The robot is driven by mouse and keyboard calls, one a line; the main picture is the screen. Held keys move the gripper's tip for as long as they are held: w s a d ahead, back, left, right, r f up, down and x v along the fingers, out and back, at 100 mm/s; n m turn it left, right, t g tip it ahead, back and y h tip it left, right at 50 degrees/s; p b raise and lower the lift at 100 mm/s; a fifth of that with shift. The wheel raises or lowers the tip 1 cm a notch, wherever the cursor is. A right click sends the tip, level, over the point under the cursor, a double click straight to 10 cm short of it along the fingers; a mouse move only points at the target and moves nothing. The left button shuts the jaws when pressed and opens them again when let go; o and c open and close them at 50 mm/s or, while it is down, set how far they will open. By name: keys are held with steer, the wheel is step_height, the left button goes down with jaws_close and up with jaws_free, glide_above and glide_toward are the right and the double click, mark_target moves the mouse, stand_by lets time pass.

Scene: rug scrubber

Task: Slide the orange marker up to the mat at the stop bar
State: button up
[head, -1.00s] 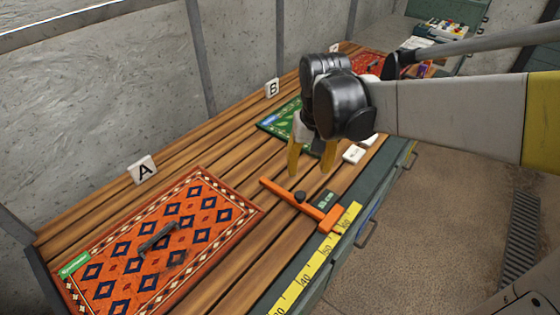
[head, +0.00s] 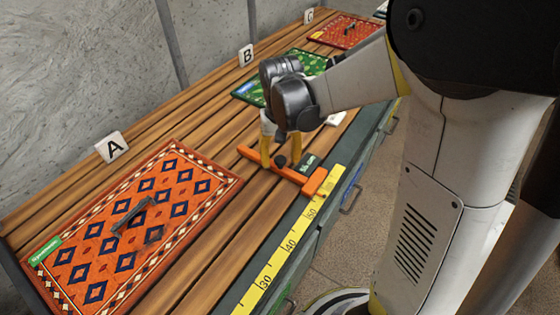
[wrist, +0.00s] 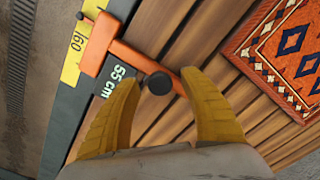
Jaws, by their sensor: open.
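The orange marker (head: 313,182) is a T-shaped slider with a black knob (wrist: 158,83). Its head lies at the yellow ruler, and its thin arm reaches across the wooden slats. My gripper (head: 280,158) is open and low over the marker's arm. In the wrist view its yellow fingers (wrist: 160,84) stand on either side of the knob, with gaps visible. The orange patterned mat (head: 200,196) by sign A lies to the left of the marker, with bare slats between them. A dark handle-like piece (head: 131,216) lies on this mat. I cannot make out which piece is the stop bar.
A yellow ruler (head: 266,279) runs along the bench's front edge. A "55 cm" label (wrist: 121,74) is beside the marker. A green mat (head: 250,94) by sign B and a red mat (head: 347,30) lie farther back. White blocks (head: 335,119) are behind my gripper.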

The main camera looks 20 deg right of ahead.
steer(key=c, duration=1)
steer(key=s+a, duration=0.2)
steer(key=a, duration=0.1)
steer(key=s+a+p, duration=0.1)
steer(key=shift+s+a, duration=0.25)
steer(key=shift+a, duration=0.1)
steer(key=shift+c, duration=0.4)
steer(key=o, duration=1.1)
steer(key=shift+f, duration=0.1)
step_height(320, 180, up, 12)
steer(key=shift+r, duration=0.1)
